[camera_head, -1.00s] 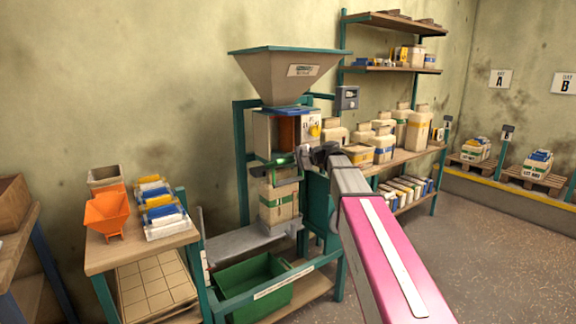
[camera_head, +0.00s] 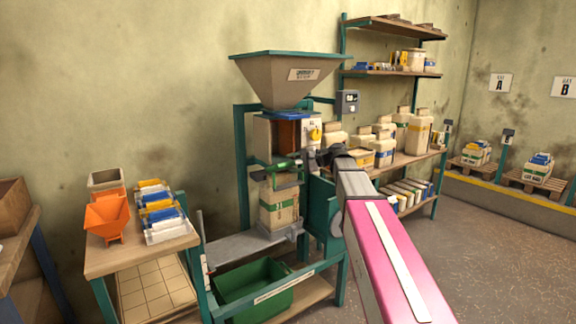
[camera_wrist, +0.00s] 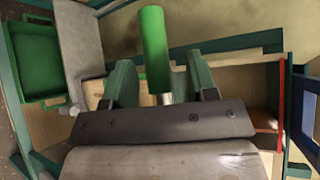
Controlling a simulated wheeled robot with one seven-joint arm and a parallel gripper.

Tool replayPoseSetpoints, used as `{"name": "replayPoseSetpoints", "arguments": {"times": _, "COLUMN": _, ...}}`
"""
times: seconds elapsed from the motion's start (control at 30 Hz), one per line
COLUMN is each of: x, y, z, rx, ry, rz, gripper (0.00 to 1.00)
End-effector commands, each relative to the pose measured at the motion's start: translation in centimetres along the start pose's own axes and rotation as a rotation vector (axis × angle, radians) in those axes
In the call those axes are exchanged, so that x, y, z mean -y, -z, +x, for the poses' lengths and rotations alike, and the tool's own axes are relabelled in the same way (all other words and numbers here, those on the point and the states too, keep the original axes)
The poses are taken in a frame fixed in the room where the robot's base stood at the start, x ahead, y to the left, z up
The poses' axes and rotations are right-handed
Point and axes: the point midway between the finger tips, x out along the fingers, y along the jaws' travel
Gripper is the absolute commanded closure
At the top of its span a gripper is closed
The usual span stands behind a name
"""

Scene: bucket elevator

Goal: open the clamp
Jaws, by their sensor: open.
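The bagging machine has a hopper (camera_head: 290,78) on top and a filled bag (camera_head: 279,203) below its spout. The clamp's green handle (camera_head: 284,164) shows just above the bag, beside my gripper (camera_head: 300,163). In the wrist view the handle (camera_wrist: 154,48) is a bright green cylinder on a short metal stem, standing between my two fingers. My gripper (camera_wrist: 160,82) is open, with a finger on each side of the handle and visible gaps. The clamp's jaws at the bag's mouth are mostly hidden.
A green bin (camera_head: 255,284) sits low on the machine's frame, beside a grey metal plate (camera_head: 245,243). A side table (camera_head: 150,248) holds an orange funnel (camera_head: 107,218) and several packs. Shelves of bags (camera_head: 400,160) stand behind my arm. Floor is clear at right.

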Motion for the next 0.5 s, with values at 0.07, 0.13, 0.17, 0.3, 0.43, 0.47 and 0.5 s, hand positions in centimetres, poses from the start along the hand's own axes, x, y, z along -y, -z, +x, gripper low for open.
{"name": "replayPoseSetpoints", "arguments": {"times": 0.07, "x": 0.0, "y": 0.0, "z": -1.6, "rx": -0.003, "ry": 0.001, "rz": -0.001, "gripper": 0.47}}
{"name": "replayPoseSetpoints", "arguments": {"times": 0.13, "x": 0.1, "y": 0.0, "z": -3.1, "rx": -0.003, "ry": 0.001, "rz": -0.001, "gripper": 0.47}}
{"name": "replayPoseSetpoints", "arguments": {"times": 0.17, "x": 0.1, "y": 0.0, "z": -3.6, "rx": -0.003, "ry": 0.001, "rz": -0.001, "gripper": 0.47}}
{"name": "replayPoseSetpoints", "arguments": {"times": 0.3, "x": 0.1, "y": 0.0, "z": -5.9, "rx": -0.002, "ry": 0.002, "rz": -0.001, "gripper": 0.47}}
{"name": "replayPoseSetpoints", "arguments": {"times": 0.43, "x": 0.1, "y": 0.1, "z": -7.5, "rx": -0.001, "ry": 0.002, "rz": -0.001, "gripper": 0.47}}
{"name": "replayPoseSetpoints", "arguments": {"times": 0.47, "x": 0.1, "y": 0.1, "z": -7.7, "rx": -0.001, "ry": 0.002, "rz": -0.001, "gripper": 0.47}}
{"name": "replayPoseSetpoints", "arguments": {"times": 0.5, "x": 0.1, "y": 0.1, "z": -7.9, "rx": 0.000, "ry": 0.002, "rz": -0.001, "gripper": 0.47}}
